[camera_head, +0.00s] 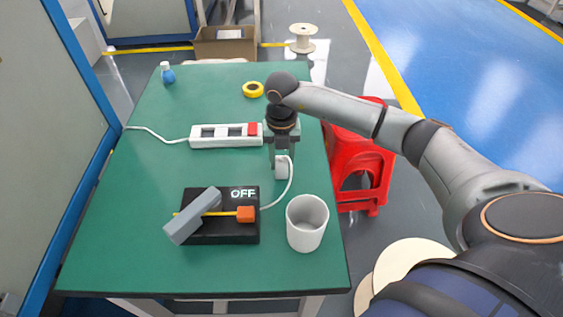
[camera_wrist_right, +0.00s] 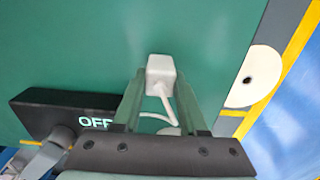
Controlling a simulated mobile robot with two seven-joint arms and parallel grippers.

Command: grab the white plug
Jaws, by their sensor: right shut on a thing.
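The white plug (camera_head: 281,170) is between the fingers of my right gripper (camera_head: 283,160), above the green table near its right side. In the right wrist view the plug (camera_wrist_right: 160,70) sits at the tips of the two fingers (camera_wrist_right: 158,85), with its white cable trailing back between them. My right gripper is shut on the plug. In the head view the cable curves from the plug down to a black device (camera_head: 222,236) marked OFF. My left gripper is not in view.
A white power strip (camera_head: 200,142) with a red switch lies left of my right gripper. A white cup (camera_head: 307,224) stands near the front right. Yellow tape (camera_head: 253,90) and a blue bottle (camera_head: 167,74) are farther back. A red stool (camera_head: 358,165) stands beside the table.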

